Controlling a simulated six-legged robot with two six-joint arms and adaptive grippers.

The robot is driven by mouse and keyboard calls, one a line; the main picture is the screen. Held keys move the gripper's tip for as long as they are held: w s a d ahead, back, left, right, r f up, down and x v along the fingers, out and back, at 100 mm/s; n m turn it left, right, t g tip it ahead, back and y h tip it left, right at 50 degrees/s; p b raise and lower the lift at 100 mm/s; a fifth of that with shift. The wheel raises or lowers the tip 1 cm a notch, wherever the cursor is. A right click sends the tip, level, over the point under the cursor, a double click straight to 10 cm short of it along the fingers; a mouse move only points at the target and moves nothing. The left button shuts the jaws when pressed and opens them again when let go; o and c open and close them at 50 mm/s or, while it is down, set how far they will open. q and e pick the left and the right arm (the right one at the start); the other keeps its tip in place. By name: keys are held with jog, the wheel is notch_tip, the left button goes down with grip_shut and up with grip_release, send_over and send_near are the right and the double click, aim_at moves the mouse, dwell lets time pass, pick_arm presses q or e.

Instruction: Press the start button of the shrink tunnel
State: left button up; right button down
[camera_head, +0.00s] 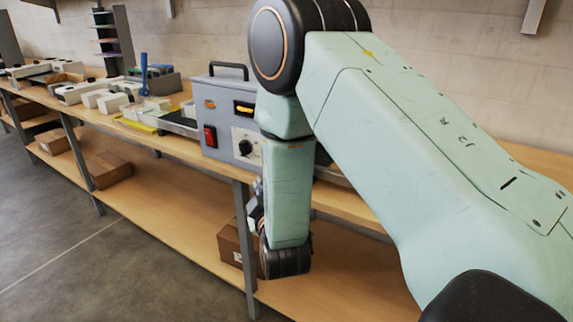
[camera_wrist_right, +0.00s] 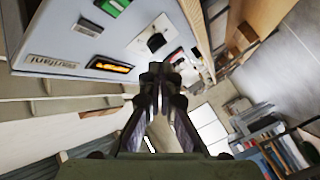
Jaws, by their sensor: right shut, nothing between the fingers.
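The shrink tunnel appears to be the grey box-shaped machine (camera_head: 222,92) with a black top handle, standing on the bench. Its front has a red switch (camera_head: 210,136), a black knob (camera_head: 245,148) and an orange display. In the right wrist view its panel (camera_wrist_right: 60,35) fills the upper left, with a green button (camera_wrist_right: 112,5) at the top edge, the orange display (camera_wrist_right: 110,67) and the knob (camera_wrist_right: 155,42). My right gripper (camera_head: 256,205) is shut and empty, in front of the machine and below its panel. Its closed fingertips (camera_wrist_right: 161,72) show below the knob. My arm hides the machine's right side.
The wooden bench (camera_head: 180,147) runs left with white boxes (camera_head: 108,102), a blue upright item (camera_head: 144,75) and trays. Cardboard boxes (camera_head: 108,169) stand on the lower shelf (camera_head: 170,215). The grey floor (camera_head: 60,240) at left is clear.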

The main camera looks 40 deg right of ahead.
jog(key=w+d+p, duration=0.1)
jog(key=w+d, duration=0.2)
jog(key=d, duration=0.4)
jog(key=shift+d, duration=0.35)
dwell(0.4)
jog(key=shift+w+d, duration=0.1)
dwell(0.8)
jog(key=shift+w+d+p, duration=0.1)
jog(key=shift+d+p, duration=0.2)
jog(key=shift+p, duration=0.1)
